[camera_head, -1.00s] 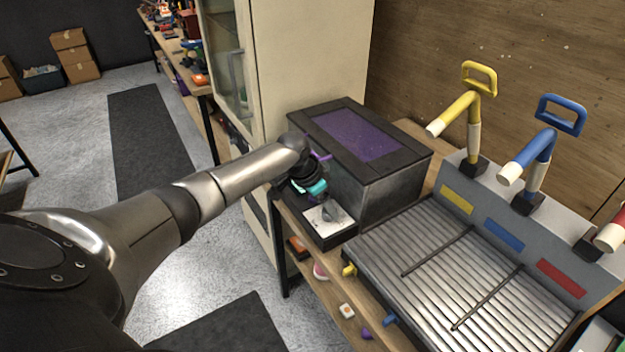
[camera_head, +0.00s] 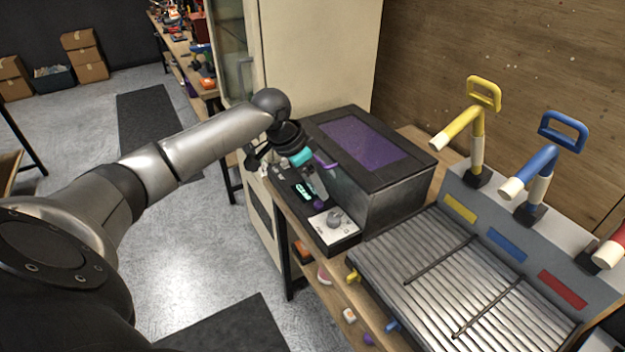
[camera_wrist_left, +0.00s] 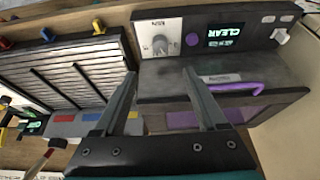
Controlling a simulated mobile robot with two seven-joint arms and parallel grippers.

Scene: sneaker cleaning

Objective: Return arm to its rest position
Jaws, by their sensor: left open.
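My left arm comes in from the left in the head view, and its gripper (camera_head: 314,182) hangs over the front control panel of a dark box-like machine (camera_head: 395,192) with a purple window in its lid. In the left wrist view the two fingers of the gripper (camera_wrist_left: 158,98) are spread apart with nothing between them. The panel (camera_wrist_left: 185,52) shows a knob, a purple button and a lit display reading CLEAR. A purple handle (camera_wrist_left: 235,88) is on the machine's front. The lid looks closed. My right gripper is not in view.
A ribbed metal sink tray (camera_head: 440,265) stands to the right, with a yellow tap (camera_head: 476,135), a blue tap (camera_head: 540,165) and part of a red one behind it. A cream cabinet (camera_head: 320,50) stands behind the machine. Open floor (camera_head: 215,250) lies left of the bench.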

